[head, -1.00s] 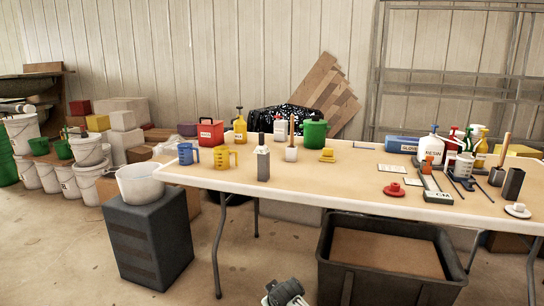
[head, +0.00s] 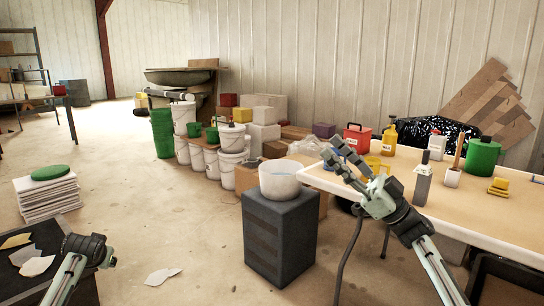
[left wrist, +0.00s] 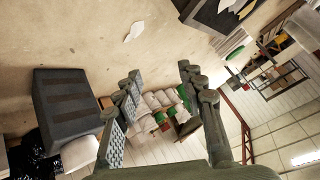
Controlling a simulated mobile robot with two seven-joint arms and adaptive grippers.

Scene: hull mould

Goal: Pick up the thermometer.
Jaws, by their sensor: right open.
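I cannot pick out a thermometer in either view. My right gripper (head: 333,152) is open and empty, in front of the near left corner of the long table (head: 480,222). It partly hides a blue jug (head: 347,147) and a yellow jug (head: 376,166). My left arm comes in at the lower left of the head view, over a dark box. In the left wrist view, my left gripper (left wrist: 158,78) has its fingers apart with nothing between them.
A translucent tub (head: 279,180) stands on a dark grey block (head: 280,235) beside the table. Open floor lies left of the block.

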